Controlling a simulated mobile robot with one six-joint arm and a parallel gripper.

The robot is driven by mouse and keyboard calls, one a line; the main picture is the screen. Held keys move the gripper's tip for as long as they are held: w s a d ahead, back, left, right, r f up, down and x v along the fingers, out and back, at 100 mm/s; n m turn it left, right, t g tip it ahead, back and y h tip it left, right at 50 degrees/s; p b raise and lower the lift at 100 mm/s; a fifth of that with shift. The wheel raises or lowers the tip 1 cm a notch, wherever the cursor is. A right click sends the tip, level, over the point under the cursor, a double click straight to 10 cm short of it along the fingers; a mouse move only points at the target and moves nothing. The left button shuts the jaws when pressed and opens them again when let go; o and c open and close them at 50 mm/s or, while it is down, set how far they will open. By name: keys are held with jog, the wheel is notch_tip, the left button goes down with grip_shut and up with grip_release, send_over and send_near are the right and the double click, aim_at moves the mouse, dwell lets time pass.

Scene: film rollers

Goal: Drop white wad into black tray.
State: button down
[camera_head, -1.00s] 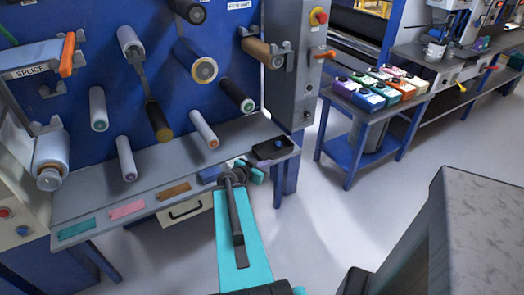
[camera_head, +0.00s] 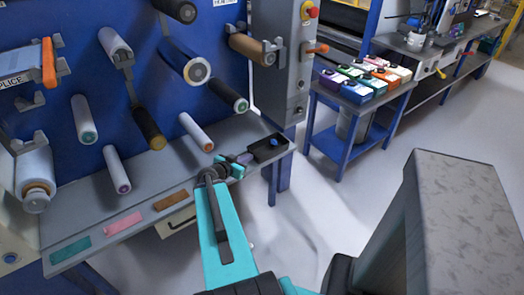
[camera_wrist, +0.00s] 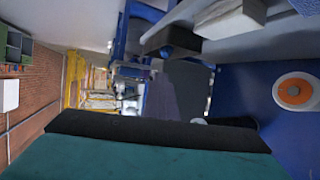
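The black tray (camera_head: 262,155) sits at the right end of the grey shelf in the head view, with a small blue piece (camera_head: 274,142) in it. My teal gripper (camera_head: 236,166) is just left of the tray, above the shelf; a small purple piece (camera_head: 245,158) shows beside it. I cannot make out a white wad in the gripper or tray. A tiny pale spot (camera_head: 252,245) shows beside my forearm, too small to identify. In the wrist view, a teal and black part of my gripper fills the bottom; the gap between the fingers is not visible.
Several rollers (camera_head: 196,132) stick out from the blue panel above the shelf. Green, pink and brown strips (camera_head: 122,224) lie along the shelf's front. A blue table (camera_head: 345,115) with several coloured boxes stands to the right. Floor between is open.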

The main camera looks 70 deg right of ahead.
jog(key=shift+w+a, duration=0.15)
jog(key=shift+w, duration=0.2)
dwell(0.4)
dwell(0.8)
jog(key=w+a+f+n+y, duration=0.2)
jog(key=w+a+f+n, duration=0.1)
jog(key=a+f, duration=0.55)
jog(key=w+a+f+n+y, duration=0.3)
jog(key=a+f, duration=0.2)
jog(key=a, duration=0.6)
jog(key=w+a+f+n+y, duration=0.2)
jog(key=w+a+f+n, duration=0.15)
jog(key=a+f, duration=0.5)
jog(key=s+a+f+n+g+y, duration=0.1)
jog(key=s+a+f+n+y, duration=0.1)
jog(key=a, duration=0.8)
jog(key=s+a+f+n+y, duration=0.2)
jog(key=s+a+n, duration=0.3)
jog(key=a, duration=0.6)
jog(key=s+a+f+n+g+y, duration=0.1)
jog(key=s+a+f+n+y, duration=0.1)
jog(key=a, duration=0.9)
notch_tip(320, 180, down, 2)
jog(key=shift+s+a+n+g, duration=0.15)
jog(key=shift+s+n+g, duration=0.15)
jog(key=shift+s+n, duration=0.45)
jog(key=shift+w, duration=0.1)
